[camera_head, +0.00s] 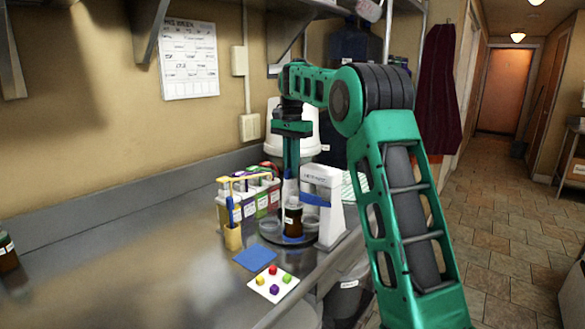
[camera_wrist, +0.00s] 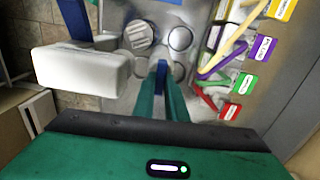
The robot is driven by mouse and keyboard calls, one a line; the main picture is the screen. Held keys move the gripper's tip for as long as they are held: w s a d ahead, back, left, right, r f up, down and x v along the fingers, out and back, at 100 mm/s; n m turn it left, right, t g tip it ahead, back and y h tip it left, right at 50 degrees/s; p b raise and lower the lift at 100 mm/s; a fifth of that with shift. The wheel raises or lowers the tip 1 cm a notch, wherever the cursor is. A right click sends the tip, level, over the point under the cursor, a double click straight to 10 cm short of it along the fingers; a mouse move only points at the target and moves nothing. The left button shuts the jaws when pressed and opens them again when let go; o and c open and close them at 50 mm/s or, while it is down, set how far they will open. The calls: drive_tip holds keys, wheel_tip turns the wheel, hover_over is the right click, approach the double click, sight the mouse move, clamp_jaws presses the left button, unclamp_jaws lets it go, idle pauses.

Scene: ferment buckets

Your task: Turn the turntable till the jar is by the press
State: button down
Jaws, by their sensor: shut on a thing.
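The turntable (camera_head: 270,239) is a dark round plate on the steel counter. The brown jar (camera_head: 293,220) stands upright on its front side; its pale ridged lid appears to be the one near the top of the wrist view (camera_wrist: 138,34). The white press (camera_head: 325,205) stands just right of the jar, with a small gap; it also shows at left in the wrist view (camera_wrist: 80,72). My gripper (camera_wrist: 161,82) points down over the turntable's middle, shut on a slim blue post (camera_wrist: 162,67). In the head view its fingertips are hidden behind the jar.
Several tagged boxes (camera_head: 262,198) stand left of and behind the turntable. A blue mat (camera_head: 255,257) and a white card with coloured pieces (camera_head: 273,284) lie in front. The counter to the left is mostly clear.

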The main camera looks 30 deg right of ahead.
drive_tip(key=shift+w+r+n, duration=0.1)
drive_tip(key=shift+w+n, duration=0.1)
drive_tip(key=shift+n, duration=0.9)
drive_tip(key=shift+w+r+n, duration=0.1)
drive_tip(key=shift+w+n, duration=0.05)
drive_tip(key=shift+n, duration=0.95)
drive_tip(key=shift+w+a+f+n, duration=0.1)
drive_tip(key=shift+a+n, duration=0.1)
drive_tip(key=shift+n, duration=1.9)
drive_tip(key=c, duration=1.8)
unclamp_jaws()
drive_tip(key=shift+f, duration=0.1)
wheel_tip(320, 180, up, 11)
drive_tip(key=shift+f, duration=0.15)
